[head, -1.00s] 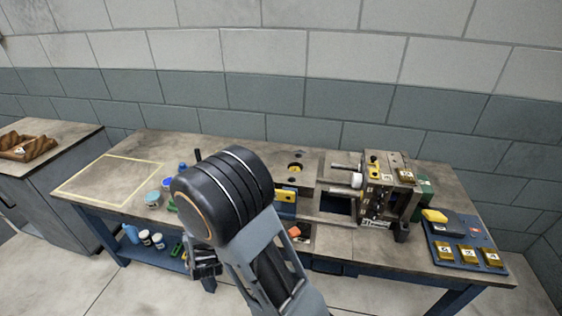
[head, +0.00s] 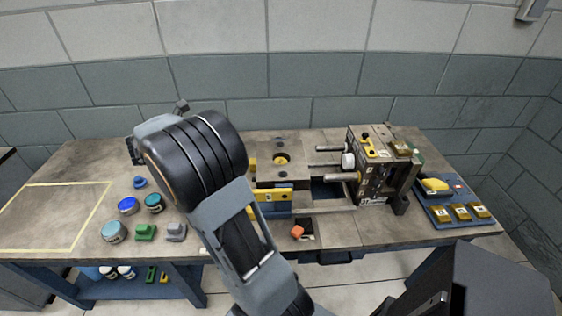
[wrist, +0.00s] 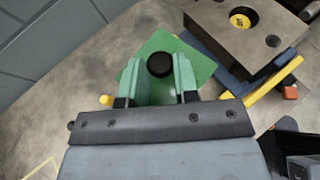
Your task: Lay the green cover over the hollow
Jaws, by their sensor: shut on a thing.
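The green cover (wrist: 160,42) is a flat green plate with a black round knob on top, seen in the wrist view. My gripper (wrist: 158,68) is shut on it, with its two fingers either side of the knob. In the head view my arm hides the cover and the fingertips. A brown block (head: 268,172) has a round hollow (head: 282,160) with something yellow inside. That hollow also shows in the wrist view (wrist: 240,20), up and right of the cover and apart from it.
A machine block (head: 372,170) with rods stands right of the brown block. A blue tray (head: 437,207) with yellow pieces lies at far right. Several round pots (head: 128,206) and small green and grey pieces (head: 146,232) stand left. A taped area (head: 50,215) is clear.

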